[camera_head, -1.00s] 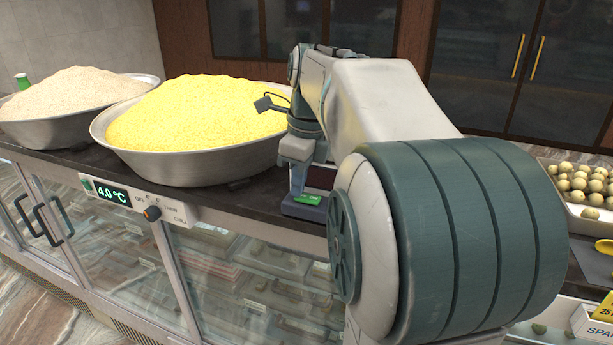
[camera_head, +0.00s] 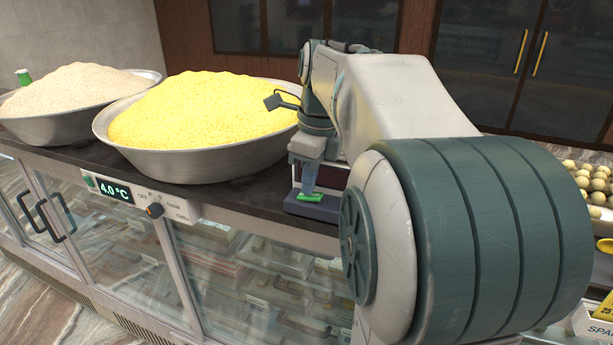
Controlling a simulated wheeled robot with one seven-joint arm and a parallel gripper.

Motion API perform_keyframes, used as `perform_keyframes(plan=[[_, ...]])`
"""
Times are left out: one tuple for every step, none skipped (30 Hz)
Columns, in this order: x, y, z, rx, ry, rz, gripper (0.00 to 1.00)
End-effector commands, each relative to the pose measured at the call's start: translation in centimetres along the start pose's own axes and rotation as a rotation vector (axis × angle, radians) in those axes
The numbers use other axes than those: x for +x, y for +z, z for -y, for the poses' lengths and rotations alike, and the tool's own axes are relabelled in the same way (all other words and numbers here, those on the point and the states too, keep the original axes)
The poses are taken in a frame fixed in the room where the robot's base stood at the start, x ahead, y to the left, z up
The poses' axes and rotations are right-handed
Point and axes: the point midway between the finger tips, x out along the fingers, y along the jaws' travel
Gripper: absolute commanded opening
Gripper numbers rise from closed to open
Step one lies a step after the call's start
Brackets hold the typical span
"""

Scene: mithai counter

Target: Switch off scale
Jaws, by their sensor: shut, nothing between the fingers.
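The scale (camera_head: 297,207) stands near the front edge of the dark counter, right of the yellow bowl. Its front shows a lit green switch (camera_head: 311,197). A dark red-brown panel shows behind my fingers, and my arm hides most of the rest of the scale. My gripper (camera_head: 308,188) points down with its fingers shut and empty. The fingertips are right at the green switch in this view; I cannot tell whether they touch it.
A steel bowl (camera_head: 200,163) heaped with yellow grains stands close on the left, with a bowl of pale grains (camera_head: 50,128) beyond. Below is a glass-fronted chiller with a 4.0 °C display (camera_head: 114,190) and knob (camera_head: 155,210). Round sweets (camera_head: 597,184) lie at right.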

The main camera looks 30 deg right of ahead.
Motion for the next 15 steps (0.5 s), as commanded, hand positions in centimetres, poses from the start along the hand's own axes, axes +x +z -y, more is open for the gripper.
perform_keyframes(plan=[[-0.1,0.0,0.0,-0.001,0.0,0.0,0.0],[-0.2,0.1,0.0,-0.001,0.0,0.0,0.0],[-0.4,0.1,0.0,-0.001,-0.001,0.0,0.0],[-0.6,0.2,0.0,-0.001,-0.001,0.0,0.0],[-0.8,0.2,0.0,-0.001,-0.001,0.0,0.0],[-1.2,0.3,0.0,-0.001,-0.001,0.0,0.0],[-1.5,0.4,-0.1,-0.001,0.0,0.0,0.0],[-1.8,0.5,-0.1,-0.002,0.0,0.0,0.0],[-2.3,0.6,-0.1,-0.002,0.0,0.0,0.0],[-2.7,0.7,-0.1,-0.002,0.0,0.0,0.0],[-3.1,0.8,-0.1,-0.002,0.0,0.0,0.0],[-3.6,1.0,-0.1,-0.002,0.0,0.0,0.0],[-4.0,1.1,-0.2,-0.002,0.0,0.0,0.0],[-4.3,1.2,-0.2,-0.002,0.0,-0.001,0.0],[-4.7,1.4,-0.1,-0.002,-0.001,0.0,0.0]])
